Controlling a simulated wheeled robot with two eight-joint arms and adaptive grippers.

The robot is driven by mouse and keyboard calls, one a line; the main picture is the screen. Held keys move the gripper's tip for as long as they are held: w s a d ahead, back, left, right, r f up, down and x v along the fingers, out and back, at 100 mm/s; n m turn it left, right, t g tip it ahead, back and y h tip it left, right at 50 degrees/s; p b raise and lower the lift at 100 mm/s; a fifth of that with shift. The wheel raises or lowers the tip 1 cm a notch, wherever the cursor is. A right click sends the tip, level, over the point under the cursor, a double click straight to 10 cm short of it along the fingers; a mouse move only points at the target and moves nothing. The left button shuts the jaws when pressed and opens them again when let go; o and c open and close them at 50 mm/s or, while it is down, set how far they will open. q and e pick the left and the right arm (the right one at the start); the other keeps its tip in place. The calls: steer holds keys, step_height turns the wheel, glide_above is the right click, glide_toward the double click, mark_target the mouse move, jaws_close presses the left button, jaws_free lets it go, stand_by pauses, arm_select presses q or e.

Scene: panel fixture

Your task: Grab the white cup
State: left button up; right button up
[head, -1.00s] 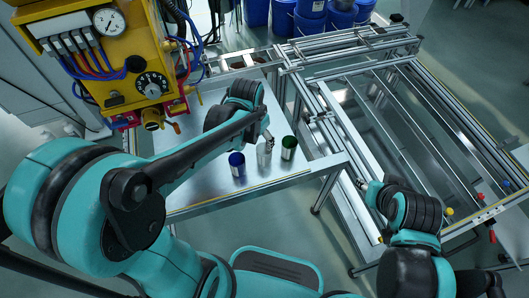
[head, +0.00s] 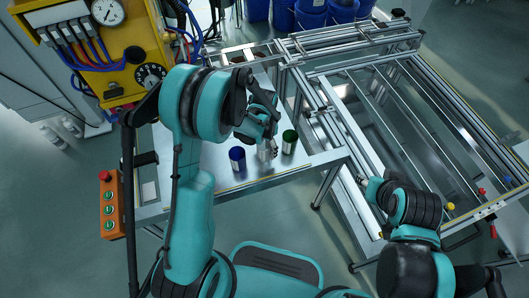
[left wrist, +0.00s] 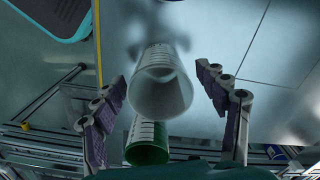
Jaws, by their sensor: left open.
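The white cup (left wrist: 160,85) stands on the metal table between the spread fingers of my left gripper (left wrist: 168,100) in the left wrist view. The fingers are open, with a gap on each side of the cup. In the head view my left gripper (head: 273,151) is over the white cup (head: 263,153) and partly hides it. A blue cup (head: 237,159) stands to its left, and a green cup (head: 289,142) to its right. The green cup also shows in the left wrist view (left wrist: 147,143). My right gripper (head: 362,182) is small in the head view and its jaws are unclear.
The metal table (head: 215,180) is bare in front of the cups. A yellow panel (head: 140,45) with gauges and hoses stands at the upper left. An aluminium frame (head: 345,125) rises right of the cups. Blue bins (head: 310,18) stand at the back.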

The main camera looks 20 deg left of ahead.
arm_select(q)
step_height(320, 180, down, 2)
steer(key=shift+f, duration=0.2)
steer(key=shift+r, duration=0.1)
arm_select(e)
steer(key=shift+f, duration=0.55)
arm_select(q)
steer(key=c, duration=1)
steer(key=shift+r, duration=0.1)
